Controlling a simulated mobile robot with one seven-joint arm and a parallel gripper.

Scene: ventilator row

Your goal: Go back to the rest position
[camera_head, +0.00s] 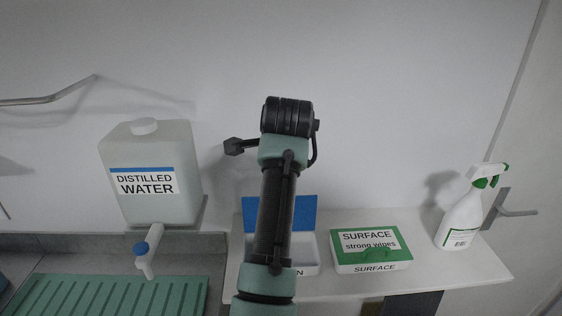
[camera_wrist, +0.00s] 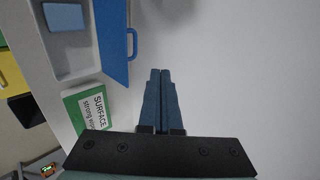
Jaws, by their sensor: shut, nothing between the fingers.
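My gripper shows in the wrist view (camera_wrist: 160,80) with its two blue-grey fingers shut together and nothing between them. It points toward the bare wall, above and beside the shelf. In the head view my arm rises in front of the shelf, and my gripper's fingers cannot be made out there. A box with a raised blue lid (camera_head: 305,213) stands behind my arm, which hides much of it. Its open blue lid (camera_wrist: 112,35) and a blue item inside (camera_wrist: 64,17) show in the wrist view.
A green and white surface wipes box (camera_head: 372,249) sits right of my arm. A spray bottle (camera_head: 463,215) stands at the shelf's right end. A metal lever (camera_head: 50,98) juts in at left.

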